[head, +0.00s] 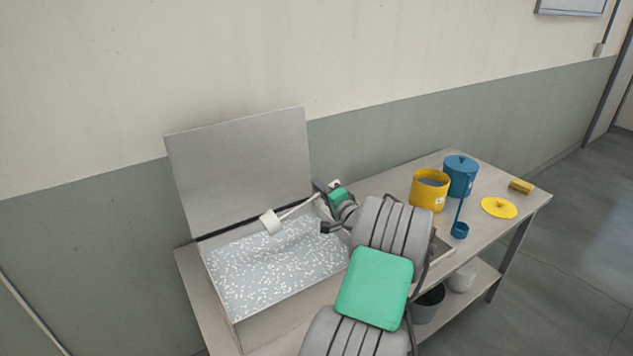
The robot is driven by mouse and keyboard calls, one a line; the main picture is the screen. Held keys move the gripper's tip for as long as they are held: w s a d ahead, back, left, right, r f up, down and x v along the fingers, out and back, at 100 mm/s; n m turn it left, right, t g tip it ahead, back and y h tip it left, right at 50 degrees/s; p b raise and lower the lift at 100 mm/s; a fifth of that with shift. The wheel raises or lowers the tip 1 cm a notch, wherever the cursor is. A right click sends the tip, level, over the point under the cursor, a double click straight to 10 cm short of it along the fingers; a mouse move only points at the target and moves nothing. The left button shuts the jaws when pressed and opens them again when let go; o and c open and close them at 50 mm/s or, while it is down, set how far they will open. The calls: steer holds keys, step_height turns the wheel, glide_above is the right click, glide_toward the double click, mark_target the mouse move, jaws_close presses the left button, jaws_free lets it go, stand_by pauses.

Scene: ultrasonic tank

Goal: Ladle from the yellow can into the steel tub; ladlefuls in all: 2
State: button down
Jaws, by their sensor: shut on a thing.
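The steel tub (285,307) stands at the left end of the table with its lid (240,165) raised behind it. White specks cover the surface inside. My gripper (322,193) is above the tub's right end, shut on the handle of a white ladle (270,221). The ladle's cup hangs over the back part of the tub, left of my gripper. I cannot tell what the cup holds. The open yellow can (427,198) stands at the right of the table, with dark grey contents visible below its rim. Its yellow lid (499,207) lies on the table to its right.
A lidded blue can (461,175) stands right behind the yellow can. A blue ladle (460,230) is in front of it. A yellow block (521,186) lies near the right edge. A grey bucket (428,304) is on the lower shelf. My arm hides the table's middle.

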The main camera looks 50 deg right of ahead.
step_height(320, 180, down, 8)
steer(key=m+b, duration=0.2)
steer(key=m, duration=0.3)
steer(key=shift+a+r+m, duration=0.2)
steer(key=shift+a+m, duration=0.05)
steer(key=shift+m, duration=0.05)
step_height(320, 180, up, 11)
steer(key=n, duration=0.4)
steer(key=w+a+r+n+p, duration=0.3)
steer(key=a+r+n, duration=0.9)
steer(key=r+n, duration=0.4)
steer(key=shift+w+a+p, duration=0.25)
steer(key=shift+w+p, duration=0.05)
steer(key=shift+w, duration=0.15)
